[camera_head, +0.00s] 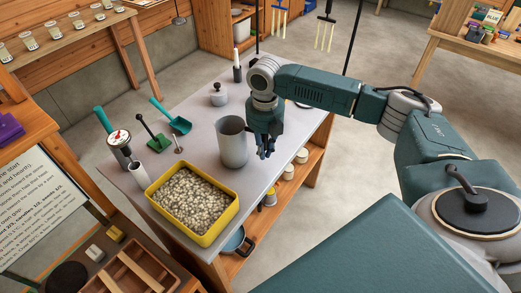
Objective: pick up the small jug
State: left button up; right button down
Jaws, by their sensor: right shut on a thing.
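The small jug (232,146) is a plain grey, open-topped cylinder standing upright around the middle of the grey table top (208,90). My right gripper (265,152) points down at the jug's right side and is shut, seemingly on a handle there. The handle itself is hidden behind my dark fingers. I cannot tell whether the jug's base is lifted off the table. My left gripper is out of view.
A yellow tub of pebbles (234,213) stands just in front of the jug. A teal scoop (180,124), a green tool (157,139), a gauge (120,140) and a small lidded pot (219,96) stand to the left and behind. Jars sit on the shelf below.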

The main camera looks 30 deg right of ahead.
notch_tip(320, 180, up, 17)
jog(key=shift+w+f+b, duration=0.1)
jog(key=shift+b, duration=1)
jog(key=shift+r+p, duration=0.3)
jog(key=shift+r, duration=1.05)
jog(key=shift+r, duration=0.15)
jog(key=shift+a, duration=0.1)
